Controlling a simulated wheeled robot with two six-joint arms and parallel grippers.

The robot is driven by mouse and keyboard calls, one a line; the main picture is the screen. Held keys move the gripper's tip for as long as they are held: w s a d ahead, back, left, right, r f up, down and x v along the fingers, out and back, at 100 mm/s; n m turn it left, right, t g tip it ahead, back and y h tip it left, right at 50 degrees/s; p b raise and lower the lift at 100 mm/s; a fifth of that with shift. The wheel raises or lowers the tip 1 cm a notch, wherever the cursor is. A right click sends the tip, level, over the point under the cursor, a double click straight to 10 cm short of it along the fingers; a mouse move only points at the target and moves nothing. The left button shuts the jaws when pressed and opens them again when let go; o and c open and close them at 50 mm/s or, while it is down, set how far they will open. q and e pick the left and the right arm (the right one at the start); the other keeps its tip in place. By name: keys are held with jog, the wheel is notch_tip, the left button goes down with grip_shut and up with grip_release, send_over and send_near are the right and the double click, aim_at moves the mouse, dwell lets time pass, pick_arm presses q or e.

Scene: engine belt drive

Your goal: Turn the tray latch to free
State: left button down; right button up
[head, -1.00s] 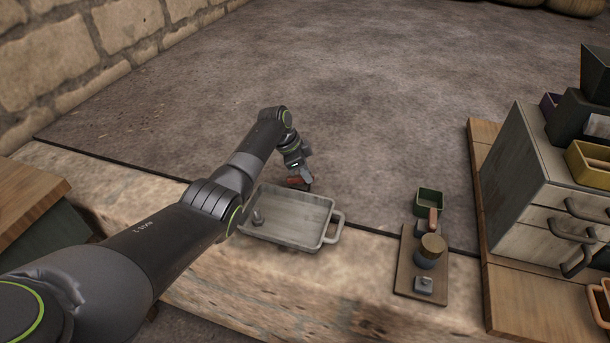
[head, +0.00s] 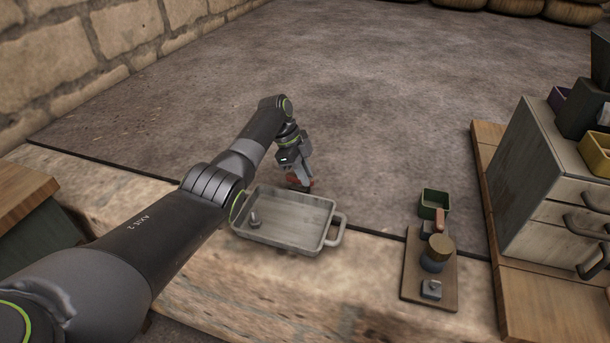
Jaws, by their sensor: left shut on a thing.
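A shallow grey tray (head: 290,222) with a loop handle on its right side sits on the stone ledge. A small grey bolt-like piece (head: 255,218) stands in its left part. My left gripper (head: 299,185) is at the tray's far edge, pointing down, shut on a small reddish thing that I take for the tray latch (head: 294,179). The fingers and the arm hide most of it, so its angle cannot be told. My right gripper is not in view.
A wooden board (head: 428,275) to the right holds a round-capped piece (head: 440,246) and small metal parts. A green box (head: 434,203) stands behind it. A grey drawer cabinet (head: 545,190) stands at far right. The dark floor beyond the ledge is clear.

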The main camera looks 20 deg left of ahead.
pick_arm(q)
jog(key=c, duration=1.4)
grip_release()
jog(key=shift+r, duration=0.1)
jog(key=v, duration=1.7)
jog(key=shift+r, duration=0.15)
